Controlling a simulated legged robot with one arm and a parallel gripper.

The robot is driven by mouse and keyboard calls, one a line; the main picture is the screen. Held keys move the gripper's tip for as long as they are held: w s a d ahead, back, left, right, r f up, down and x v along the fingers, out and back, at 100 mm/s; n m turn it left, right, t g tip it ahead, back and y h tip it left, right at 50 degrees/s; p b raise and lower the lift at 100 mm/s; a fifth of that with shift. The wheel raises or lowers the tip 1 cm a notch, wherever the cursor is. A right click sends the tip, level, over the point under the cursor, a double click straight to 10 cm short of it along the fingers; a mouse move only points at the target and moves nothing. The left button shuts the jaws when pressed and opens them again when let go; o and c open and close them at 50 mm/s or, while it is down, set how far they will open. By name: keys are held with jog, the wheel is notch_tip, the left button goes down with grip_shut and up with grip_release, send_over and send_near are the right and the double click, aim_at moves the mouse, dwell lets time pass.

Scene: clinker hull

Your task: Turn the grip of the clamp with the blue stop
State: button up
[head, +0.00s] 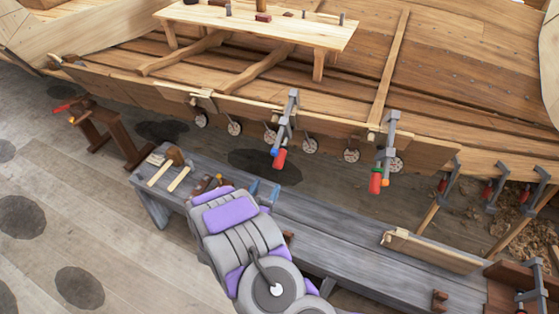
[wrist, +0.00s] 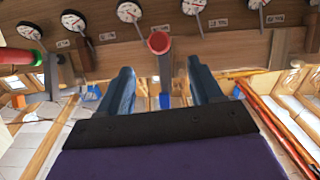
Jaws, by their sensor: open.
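The clamp with the blue stop (head: 286,118) hangs on the hull's plank edge in the head view. In the wrist view the round end of the red grip (wrist: 159,43) shows ahead, near the middle between my fingers, and the blue stop (wrist: 165,101) shows lower, at the bar's end. My gripper (head: 263,190) is open, its two blue fingers (wrist: 160,75) apart and empty. In the head view it lies below and left of the grip, not touching it.
A second clamp (head: 388,145) with a red grip and green and orange parts hangs to the right. Several round dials (head: 234,128) line the hull. A grey bench (head: 320,235) with wooden pieces stands below my arm. More clamps (head: 447,185) hang at far right.

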aim_at(281, 160)
jog(key=b+x, duration=0.2)
jog(key=x, duration=1.2)
jog(key=shift+c, duration=0.5)
jog(key=c, duration=0.9)
jog(key=shift+o, duration=0.2)
jog(key=shift+p, duration=0.45)
jog(key=shift+s+r+n+h+p, duration=0.1)
jog(key=shift+r+n+h+p, duration=0.05)
jog(key=shift+n+h+p, duration=0.45)
jog(key=shift+n+g+h+p, duration=0.3)
jog(key=shift+h+p, duration=0.2)
jog(key=shift+p, duration=0.1)
jog(key=shift+d+n+h, duration=0.15)
jog(key=shift+n+h, duration=1.25)
jog(key=shift+h, duration=0.1)
